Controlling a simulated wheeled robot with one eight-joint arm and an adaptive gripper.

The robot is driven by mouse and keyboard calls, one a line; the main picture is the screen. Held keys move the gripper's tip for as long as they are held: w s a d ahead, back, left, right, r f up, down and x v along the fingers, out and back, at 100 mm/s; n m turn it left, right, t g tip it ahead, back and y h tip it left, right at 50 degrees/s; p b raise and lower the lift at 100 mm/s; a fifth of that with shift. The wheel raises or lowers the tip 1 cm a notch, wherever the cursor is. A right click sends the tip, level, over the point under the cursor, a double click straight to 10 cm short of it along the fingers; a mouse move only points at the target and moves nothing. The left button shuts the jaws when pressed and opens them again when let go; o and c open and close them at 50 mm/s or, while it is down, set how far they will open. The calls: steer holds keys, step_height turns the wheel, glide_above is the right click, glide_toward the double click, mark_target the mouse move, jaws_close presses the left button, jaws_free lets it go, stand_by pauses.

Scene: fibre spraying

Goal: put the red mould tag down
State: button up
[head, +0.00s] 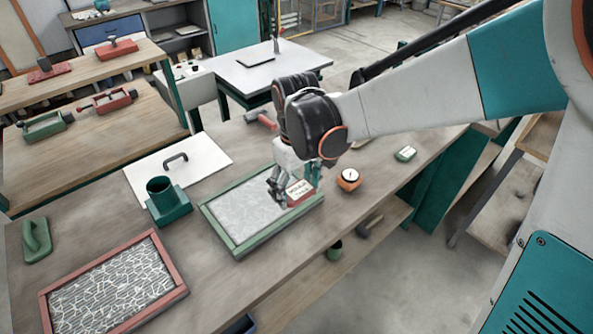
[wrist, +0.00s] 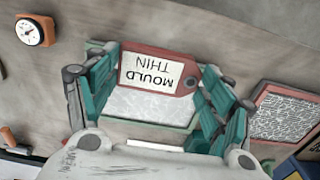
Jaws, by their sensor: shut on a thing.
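The red mould tag (head: 299,194) has a white label. In the wrist view the tag (wrist: 190,84) reads "MOULD THIN" upside down. My gripper (head: 294,187) is shut on it, and the teal fingers of my gripper (wrist: 160,76) show on both sides of it. The tag is over the right end of the green-framed mould (head: 237,249), which holds a pale grey sheet. I cannot tell whether the tag touches the frame. The wrist view shows the grey sheet (wrist: 150,106) behind the tag. My fingers partly hide the tag's edges.
A red-framed mould (head: 169,297) with a coarse white pattern lies front left. A teal cup on a base (head: 168,205) and a white board with a handle (head: 210,160) stand left. A round dial gauge (head: 348,180) and a small green tag (head: 405,154) lie right. Bare bench separates the two moulds.

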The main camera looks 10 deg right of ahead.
mark_target(295, 241)
steer(key=shift+s+a+f, duration=0.15)
steer(key=shift+s+a, duration=0.05)
steer(key=shift+s, duration=0.15)
step_height(295, 241, down, 20)
steer(key=b, duration=1.4)
steer(key=shift+w, duration=0.15)
steer(key=shift+b, duration=0.4)
steer(key=o, duration=0.9)
step_height(295, 241, up, 12)
steer(key=p, duration=0.9)
